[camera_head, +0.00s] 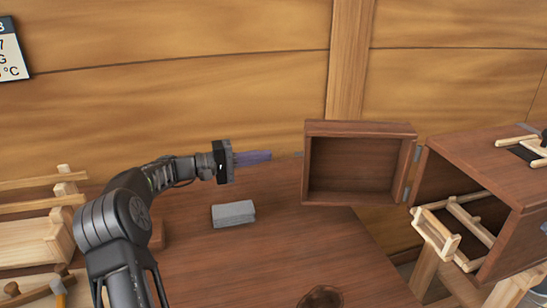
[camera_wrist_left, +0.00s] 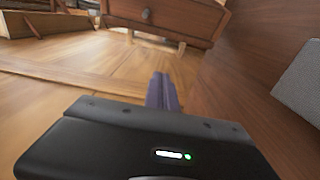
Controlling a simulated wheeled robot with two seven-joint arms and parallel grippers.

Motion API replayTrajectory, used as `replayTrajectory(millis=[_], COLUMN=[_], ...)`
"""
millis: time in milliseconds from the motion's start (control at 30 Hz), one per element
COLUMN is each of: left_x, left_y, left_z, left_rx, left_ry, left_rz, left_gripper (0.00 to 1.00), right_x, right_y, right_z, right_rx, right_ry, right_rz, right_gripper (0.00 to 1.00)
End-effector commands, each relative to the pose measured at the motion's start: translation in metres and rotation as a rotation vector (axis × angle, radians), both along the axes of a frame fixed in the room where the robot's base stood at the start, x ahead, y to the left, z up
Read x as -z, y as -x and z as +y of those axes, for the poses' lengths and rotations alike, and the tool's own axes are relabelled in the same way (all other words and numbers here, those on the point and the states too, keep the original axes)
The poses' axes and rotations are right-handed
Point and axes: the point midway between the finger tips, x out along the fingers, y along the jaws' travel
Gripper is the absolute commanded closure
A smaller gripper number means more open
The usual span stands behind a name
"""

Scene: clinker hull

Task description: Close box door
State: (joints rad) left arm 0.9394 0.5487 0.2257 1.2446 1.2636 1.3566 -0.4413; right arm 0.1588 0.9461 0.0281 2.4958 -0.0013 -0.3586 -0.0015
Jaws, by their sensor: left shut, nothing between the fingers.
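The wooden box (camera_head: 482,160) stands at the right, its front opening facing left. Its door (camera_head: 352,164), a shallow framed panel, stands wide open, hinged at its right edge beside the box. In the left wrist view a wooden front (camera_wrist_left: 180,14) with a dark knob (camera_wrist_left: 147,14) shows at the top; it looks like the door's outer face. My left gripper (camera_head: 269,155) is shut and empty, its purple fingers pointing right, a little left of the door's left edge and apart from it in the picture. The fingers also show in the left wrist view (camera_wrist_left: 162,77). My right gripper is not in view.
A grey block (camera_head: 233,213) lies on the brown table (camera_head: 270,255) below my left gripper. A pale wooden frame (camera_head: 455,230) sits by the box opening. Wooden racks (camera_head: 35,240) stand at the left. A dark rounded object (camera_head: 322,297) is at the bottom edge.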

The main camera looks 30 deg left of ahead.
Motion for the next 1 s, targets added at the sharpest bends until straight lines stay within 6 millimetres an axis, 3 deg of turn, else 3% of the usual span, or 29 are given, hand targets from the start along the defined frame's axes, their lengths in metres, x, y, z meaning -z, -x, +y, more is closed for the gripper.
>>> replayTrajectory(millis=[533,733,1000], left_x=[-0.003,-0.002,0.0], left_y=[-0.072,-0.046,-0.036], left_z=[-0.064,-0.074,-0.08], left_rx=[0.003,0.0,0.0], left_ry=[0.001,0.0,0.001], left_rz=[0.0,0.001,0.0], left_gripper=[1.0,1.0,1.0], right_x=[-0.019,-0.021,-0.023], right_y=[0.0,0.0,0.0], right_z=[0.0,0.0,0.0], right_rx=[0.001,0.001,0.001], right_ry=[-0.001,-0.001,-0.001], right_rz=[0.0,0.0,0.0], right_gripper=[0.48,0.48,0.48])
